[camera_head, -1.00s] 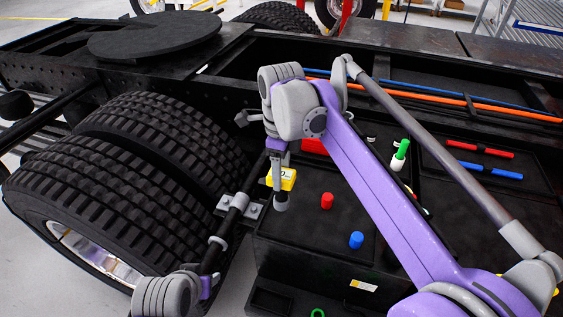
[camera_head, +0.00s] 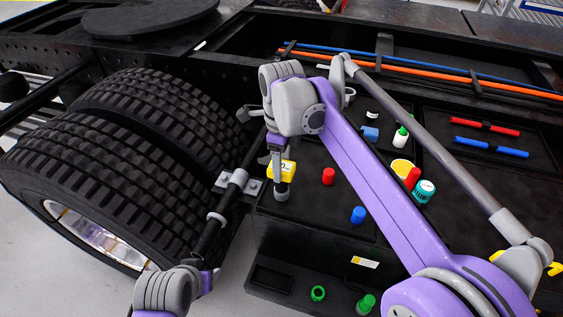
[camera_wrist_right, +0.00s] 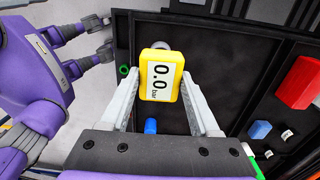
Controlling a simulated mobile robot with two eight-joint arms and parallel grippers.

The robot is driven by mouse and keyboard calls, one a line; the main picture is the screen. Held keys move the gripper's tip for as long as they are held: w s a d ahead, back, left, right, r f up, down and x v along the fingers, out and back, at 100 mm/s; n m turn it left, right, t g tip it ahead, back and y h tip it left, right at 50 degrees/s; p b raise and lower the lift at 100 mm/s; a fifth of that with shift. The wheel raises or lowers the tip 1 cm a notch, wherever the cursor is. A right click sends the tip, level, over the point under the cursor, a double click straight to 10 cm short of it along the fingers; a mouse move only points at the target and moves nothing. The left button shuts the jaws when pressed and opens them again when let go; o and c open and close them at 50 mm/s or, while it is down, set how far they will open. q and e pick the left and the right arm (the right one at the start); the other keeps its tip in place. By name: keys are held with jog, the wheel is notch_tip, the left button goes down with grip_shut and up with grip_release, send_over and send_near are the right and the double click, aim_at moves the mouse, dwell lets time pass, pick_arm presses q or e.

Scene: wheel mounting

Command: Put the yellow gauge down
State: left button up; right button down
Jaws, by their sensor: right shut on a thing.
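The yellow gauge (camera_head: 289,168) has a white face; in the right wrist view the gauge (camera_wrist_right: 161,75) reads "0.0 bar". My right gripper (camera_head: 279,172) comes down from the purple arm and is shut on the gauge, with a grey finger on each side in the wrist view. The gauge is over the left compartment of the black tray (camera_head: 318,222); whether it touches the floor there I cannot tell. My left gripper (camera_head: 226,198) is to the left beside the tyres, fingers apart and empty; it also shows in the right wrist view (camera_wrist_right: 100,37).
A red cap (camera_head: 328,176) and a blue cap (camera_head: 357,214) stand in the same compartment. A white bottle (camera_head: 400,139), a red cylinder (camera_head: 412,178) and a teal tin (camera_head: 425,191) stand farther right. Big tyres (camera_head: 150,150) fill the left. Compartment floor between the caps is bare.

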jog(key=shift+f, duration=0.55)
jog(key=shift+c, duration=0.2)
grip_release()
notch_tip(320, 180, up, 11)
jog(key=shift+p, duration=0.45)
